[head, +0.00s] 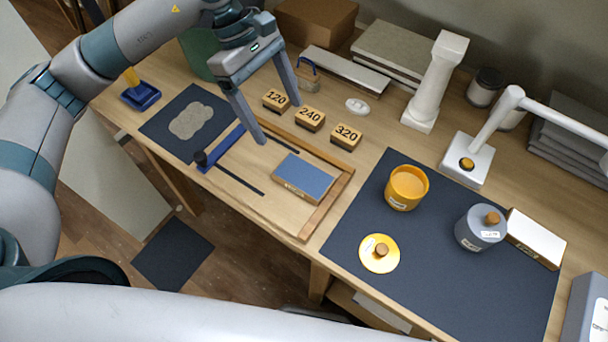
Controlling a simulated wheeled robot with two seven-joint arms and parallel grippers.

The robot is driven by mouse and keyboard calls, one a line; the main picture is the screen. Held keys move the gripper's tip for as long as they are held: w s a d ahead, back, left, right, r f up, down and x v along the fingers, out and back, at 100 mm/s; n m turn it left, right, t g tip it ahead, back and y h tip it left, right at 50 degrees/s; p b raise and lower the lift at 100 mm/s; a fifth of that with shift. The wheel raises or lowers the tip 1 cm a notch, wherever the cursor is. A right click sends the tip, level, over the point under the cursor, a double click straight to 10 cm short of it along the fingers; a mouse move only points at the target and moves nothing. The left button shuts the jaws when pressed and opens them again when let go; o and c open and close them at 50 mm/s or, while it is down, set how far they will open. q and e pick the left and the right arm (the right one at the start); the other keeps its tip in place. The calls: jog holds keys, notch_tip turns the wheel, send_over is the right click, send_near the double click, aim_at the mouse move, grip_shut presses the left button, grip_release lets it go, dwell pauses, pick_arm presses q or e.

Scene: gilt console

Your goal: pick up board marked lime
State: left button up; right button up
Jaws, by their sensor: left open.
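Two boards with small labels on their edges are in view, and the lettering is too small to read, so I cannot tell which is marked lime. One board has a blue top (304,176) and lies in the wooden tray (321,212) at the middle of the bench. The other has a white top (537,237) and lies at the right edge of the dark mat, beside the grey pot. My left gripper (279,122) is open and empty, fingers pointing down near the tray's back edge and the 120 block, left of and behind the blue-topped board. My right gripper is not in view.
Blocks marked 120 (275,100), 240 (310,119) and 320 (345,136) stand behind the tray. A yellow pot (406,188), its lid (379,253) and a grey lidded pot (480,228) stand on the dark mat (440,275). A white lamp (466,162) stands behind.

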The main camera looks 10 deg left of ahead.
pick_arm(q)
jog(key=f, duration=0.1)
jog(key=p, duration=0.5)
send_near(305, 176)
jog(key=shift+x, duration=1.05)
jog(key=shift+s+d+f, duration=0.1)
jog(key=shift+d+f, duration=0.2)
jog(key=shift+f, duration=0.25)
jog(key=shift+p+x, duration=0.9)
jog(key=shift+p, duration=0.25)
jog(key=shift+p+x, duration=0.6)
jog(key=shift+x, duration=0.45)
jog(key=shift+s+d+f, duration=0.1)
jog(key=shift+f, duration=0.55)
jog(key=shift+c, duration=0.5)
